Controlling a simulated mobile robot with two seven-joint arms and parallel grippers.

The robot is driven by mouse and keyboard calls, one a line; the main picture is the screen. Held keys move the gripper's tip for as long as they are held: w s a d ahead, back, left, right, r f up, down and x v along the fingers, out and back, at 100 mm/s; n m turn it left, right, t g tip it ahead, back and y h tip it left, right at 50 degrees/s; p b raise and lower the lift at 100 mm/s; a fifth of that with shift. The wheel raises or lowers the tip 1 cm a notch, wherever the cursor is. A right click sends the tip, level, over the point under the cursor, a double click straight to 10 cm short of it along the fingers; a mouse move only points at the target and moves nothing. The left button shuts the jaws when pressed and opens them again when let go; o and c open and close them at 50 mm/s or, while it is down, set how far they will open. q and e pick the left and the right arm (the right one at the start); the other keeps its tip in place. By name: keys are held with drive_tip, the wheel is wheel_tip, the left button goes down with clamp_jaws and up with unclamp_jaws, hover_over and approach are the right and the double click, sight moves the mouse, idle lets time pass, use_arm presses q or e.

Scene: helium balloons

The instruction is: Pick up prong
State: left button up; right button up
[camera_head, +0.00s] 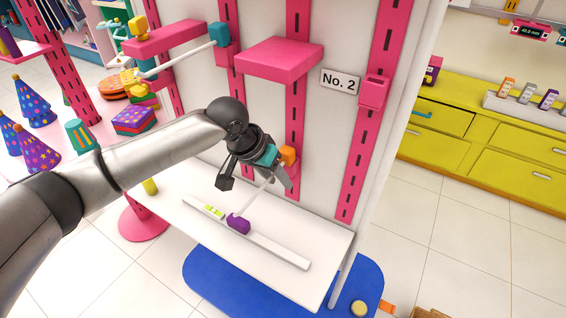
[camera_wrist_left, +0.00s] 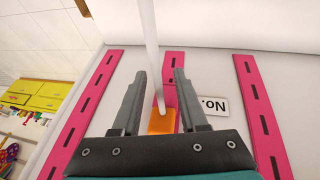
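The prong is a white rod (camera_wrist_left: 150,45) with an orange block (camera_head: 288,155) at its wall end and a purple piece (camera_head: 238,223) at its near lower end. The orange block also shows in the left wrist view (camera_wrist_left: 160,121), by a pink strip on the wall. My left gripper (camera_head: 254,182) is open, with its fingers apart on either side of the rod. In the left wrist view the rod runs between the two fingers (camera_wrist_left: 155,90), with gaps showing. Some of the rod is hidden by the gripper in the head view. My right gripper is out of view.
A white table (camera_head: 310,240) with a long white bar (camera_head: 275,246) lies below. A pink shelf (camera_head: 279,60) sticks out above the gripper. The white wall carries pink slotted strips and a "No. 2" sign (camera_head: 339,81). Another white-rod prong (camera_head: 180,61) is at upper left.

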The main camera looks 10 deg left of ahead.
use_arm(q)
clamp_jaws()
idle(0.3)
drive_tip(key=shift+r, duration=0.1)
drive_tip(key=shift+r, duration=0.25)
wheel_tip(320, 180, up, 7)
drive_tip(key=shift+r+p, duration=0.1)
drive_tip(key=shift+p, duration=1)
drive_tip(key=s+a+p, duration=0.1)
drive_tip(key=s+a, duration=1.1)
drive_tip(key=shift+s+a+f, duration=0.3)
drive_tip(key=shift+a+f, duration=0.1)
drive_tip(key=shift+f, duration=0.05)
drive_tip(key=shift+r+p, duration=0.2)
drive_tip(key=shift+p, duration=0.15)
drive_tip(key=shift+r+p, duration=0.8)
drive_tip(key=shift+p, duration=0.45)
